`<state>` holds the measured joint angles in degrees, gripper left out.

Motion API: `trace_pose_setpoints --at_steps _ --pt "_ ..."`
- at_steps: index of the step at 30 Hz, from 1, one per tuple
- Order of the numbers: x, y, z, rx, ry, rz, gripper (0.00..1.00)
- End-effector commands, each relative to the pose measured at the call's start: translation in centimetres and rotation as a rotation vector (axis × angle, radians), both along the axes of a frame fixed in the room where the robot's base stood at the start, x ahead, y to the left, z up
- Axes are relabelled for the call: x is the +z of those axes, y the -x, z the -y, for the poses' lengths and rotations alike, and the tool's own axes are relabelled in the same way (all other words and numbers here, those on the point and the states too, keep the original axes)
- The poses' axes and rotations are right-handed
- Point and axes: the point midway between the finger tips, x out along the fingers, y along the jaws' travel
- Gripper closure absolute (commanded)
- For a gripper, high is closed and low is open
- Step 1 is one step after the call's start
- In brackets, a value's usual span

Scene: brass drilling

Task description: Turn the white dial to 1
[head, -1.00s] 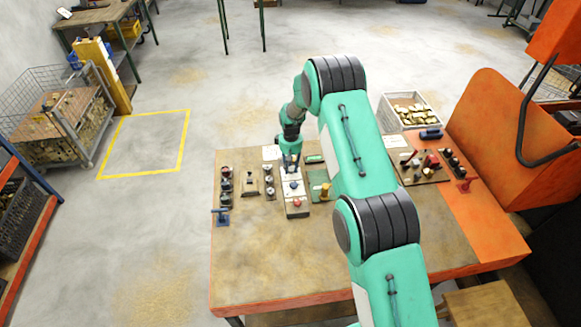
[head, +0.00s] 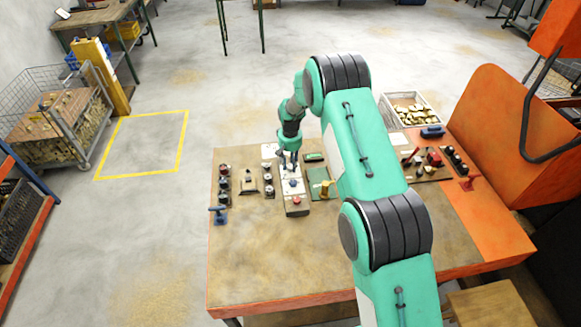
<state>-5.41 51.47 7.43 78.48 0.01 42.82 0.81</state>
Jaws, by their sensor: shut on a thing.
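My gripper (head: 288,161) points down at the upper end of a narrow pale control box (head: 295,211) on the wooden bench. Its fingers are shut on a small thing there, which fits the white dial. The dial is mostly hidden by the fingers and too small to make out, so I cannot read its setting. Below the fingers, the same box carries a blue knob (head: 292,183) and a red button (head: 296,199).
Dark knobs on a board (head: 223,185) stand left of the box. A green plate (head: 320,183) with a brass piece lies close on its right. A crate of brass parts (head: 409,108) is at the back right. The bench front (head: 270,260) is clear.

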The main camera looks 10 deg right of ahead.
Motion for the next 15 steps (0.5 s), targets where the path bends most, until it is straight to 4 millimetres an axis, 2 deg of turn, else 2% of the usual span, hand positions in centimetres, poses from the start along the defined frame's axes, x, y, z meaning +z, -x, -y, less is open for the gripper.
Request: trace_pose_setpoints --at_steps 1,15 --pt "0.37 -0.61 -0.32 -0.018 -0.003 0.014 1.00" --pt "0.62 -0.77 -0.26 -0.081 -0.003 0.017 1.00"
